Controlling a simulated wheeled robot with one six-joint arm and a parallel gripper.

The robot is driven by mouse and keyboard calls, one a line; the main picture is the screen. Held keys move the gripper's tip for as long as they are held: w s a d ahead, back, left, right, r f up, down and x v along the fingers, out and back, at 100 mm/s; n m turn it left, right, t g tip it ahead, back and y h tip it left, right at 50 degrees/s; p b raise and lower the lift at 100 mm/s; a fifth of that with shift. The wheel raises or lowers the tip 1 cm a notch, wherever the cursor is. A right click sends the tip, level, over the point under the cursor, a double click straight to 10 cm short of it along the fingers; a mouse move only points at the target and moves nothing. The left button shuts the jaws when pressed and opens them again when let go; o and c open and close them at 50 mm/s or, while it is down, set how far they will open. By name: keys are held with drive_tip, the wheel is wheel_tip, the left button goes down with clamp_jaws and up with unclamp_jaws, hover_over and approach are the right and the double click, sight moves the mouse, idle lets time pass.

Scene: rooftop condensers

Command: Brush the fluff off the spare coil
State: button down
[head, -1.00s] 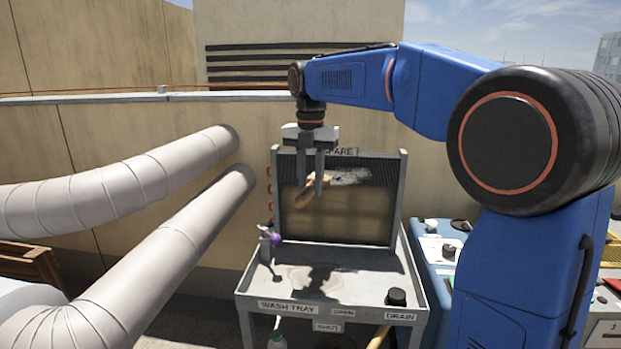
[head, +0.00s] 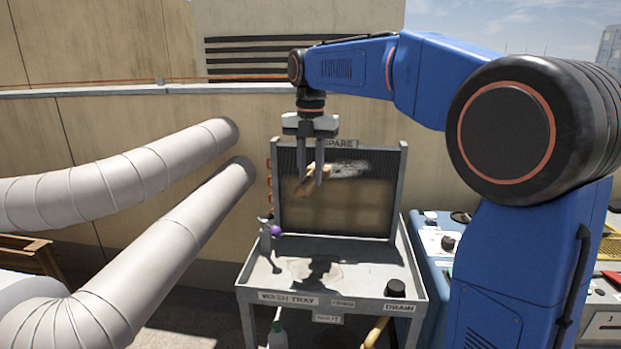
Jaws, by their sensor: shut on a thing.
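The spare coil (head: 362,211) stands upright at the back of the wash tray, a grey-framed finned panel with a label ending in "PARE" at its top. Lower down the face looks tan. My gripper (head: 312,182) points down in front of the coil's upper left part. It is shut on a wooden-handled brush (head: 305,188). The fingers hide part of the brush, and I cannot tell whether its bristles touch the fins.
Two fat pale ducts (head: 150,225) fill the left. A blue unit (head: 436,240) stands right of the tray.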

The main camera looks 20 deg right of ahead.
drive_tip(key=shift+r, duration=0.8)
drive_tip(key=shift+f, duration=2.1)
drive_tip(key=shift+r, duration=0.15)
drive_tip(key=shift+r, duration=1.9)
drive_tip(key=shift+f, duration=2.05)
drive_tip(key=shift+r, duration=0.1)
